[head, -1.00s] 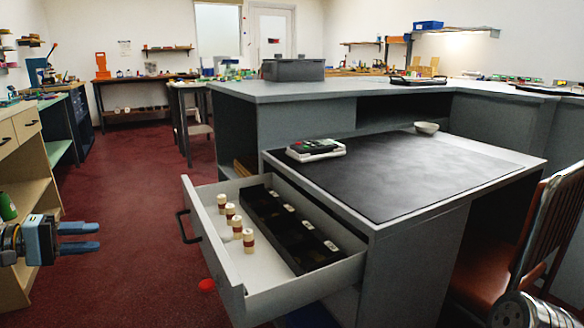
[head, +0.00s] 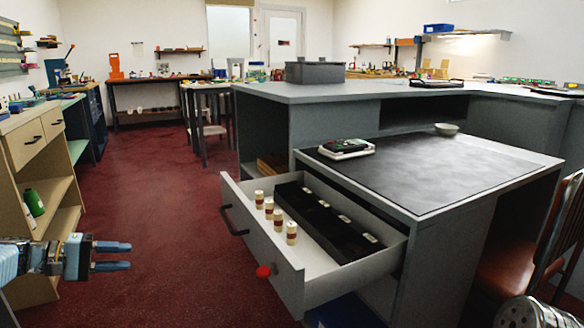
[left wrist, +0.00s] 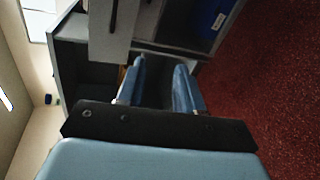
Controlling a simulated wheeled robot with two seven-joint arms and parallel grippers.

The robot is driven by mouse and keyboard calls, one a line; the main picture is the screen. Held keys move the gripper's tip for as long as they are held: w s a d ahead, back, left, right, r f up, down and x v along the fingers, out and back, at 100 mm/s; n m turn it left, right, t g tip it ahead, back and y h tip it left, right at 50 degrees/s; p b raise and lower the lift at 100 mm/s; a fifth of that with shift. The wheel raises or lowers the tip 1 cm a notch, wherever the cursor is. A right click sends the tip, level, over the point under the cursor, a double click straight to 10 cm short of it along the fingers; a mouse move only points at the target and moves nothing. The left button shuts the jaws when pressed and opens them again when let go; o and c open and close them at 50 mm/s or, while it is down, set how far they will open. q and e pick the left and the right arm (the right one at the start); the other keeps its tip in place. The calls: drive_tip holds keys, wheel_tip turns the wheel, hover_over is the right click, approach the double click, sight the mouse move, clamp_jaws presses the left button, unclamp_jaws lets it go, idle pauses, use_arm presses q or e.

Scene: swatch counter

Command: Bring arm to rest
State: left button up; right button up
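My left gripper (head: 129,256) is at the lower left of the head view, over the red floor. Its two blue fingers are apart with nothing between them. The left wrist view also shows the spread fingers (left wrist: 160,85), with grey furniture behind. The gripper is left of the pulled-out drawer (head: 357,279) and clear of it. My right gripper is not in either view.
Several cream and red-brown bottles (head: 278,220) and a black divided tray (head: 325,226) are in the drawer. A wooden shelf unit (head: 28,163) stands left; a chair (head: 545,235) stands right. Red floor is open between.

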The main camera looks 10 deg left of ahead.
use_arm(q)
drive_tip(key=s+d+f+g+y+p, duration=0.1)
drive_tip(key=d+f+g+y, duration=0.1)
drive_tip(key=d+f, duration=0.55)
drive_tip(key=d+f+g+y+p, duration=0.15)
drive_tip(key=d+f, duration=0.35)
drive_tip(key=f, duration=0.6)
drive_tip(key=s+d+f+g+y+p, duration=0.1)
drive_tip(key=d+f+g, duration=0.2)
drive_tip(key=d+f, duration=0.55)
drive_tip(key=s+d+f+m+y+p, duration=0.1)
drive_tip(key=s+d+f+m, duration=0.2)
drive_tip(key=s+d, duration=0.4)
drive_tip(key=s+d+f+m+g+y+p, duration=0.1)
drive_tip(key=s+d+f, duration=0.5)
drive_tip(key=s, duration=0.6)
drive_tip(key=d+m+y, duration=0.1)
drive_tip(key=m, duration=0.1)
drive_tip(key=shift+s+d+f+m, duration=0.15)
drive_tip(key=shift+s+f+m, duration=0.1)
drive_tip(key=shift+f+m, duration=0.05)
